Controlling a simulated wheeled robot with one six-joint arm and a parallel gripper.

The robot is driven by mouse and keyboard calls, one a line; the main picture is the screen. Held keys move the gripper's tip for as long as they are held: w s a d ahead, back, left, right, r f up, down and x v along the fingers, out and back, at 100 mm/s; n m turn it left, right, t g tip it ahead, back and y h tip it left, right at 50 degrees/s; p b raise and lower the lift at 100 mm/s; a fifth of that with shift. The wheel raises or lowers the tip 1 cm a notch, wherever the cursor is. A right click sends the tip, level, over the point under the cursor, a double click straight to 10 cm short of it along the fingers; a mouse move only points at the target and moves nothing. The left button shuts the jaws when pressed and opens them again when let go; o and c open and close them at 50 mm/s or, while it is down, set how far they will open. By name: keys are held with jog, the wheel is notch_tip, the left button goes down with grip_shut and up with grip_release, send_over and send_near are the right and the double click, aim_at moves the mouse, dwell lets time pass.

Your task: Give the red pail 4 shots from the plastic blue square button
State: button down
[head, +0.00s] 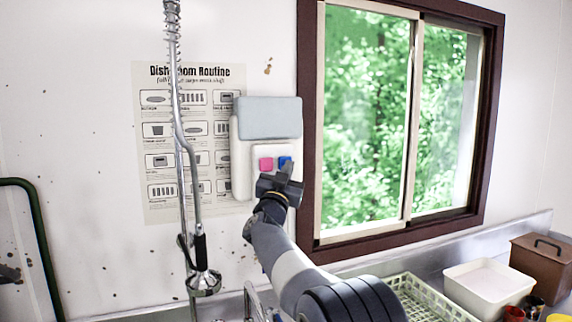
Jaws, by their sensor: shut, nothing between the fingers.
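I cannot tell whether the tips touch the button. A small red container (514,314), perhaps the red pail, is cut off by the bottom edge at the lower right; its inside is not clear.
A hanging spray hose (181,130) stands left of the dispenser. A window (400,120) is to its right. Below are a pale dish rack (425,300), a white tub (488,283), a brown box (541,265), a dark cup (532,304) and something yellow (557,317).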

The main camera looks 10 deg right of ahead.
jog(key=shift+w+a+p, duration=0.2)
jog(key=shift+w+p, duration=0.15)
jog(key=shift+w, duration=0.4)
dwell(0.8)
jog(key=shift+s+d+b, duration=0.25)
jog(key=shift+s+b, duration=0.65)
jog(key=shift+s, duration=0.2)
jog(key=s+b, duration=0.1)
jog(key=s, duration=0.1)
jog(key=s+d+b, duration=0.1)
jog(key=s+b, duration=0.1)
jog(key=s, duration=0.1)
jog(key=shift+w, duration=0.15)
dwell(0.6)
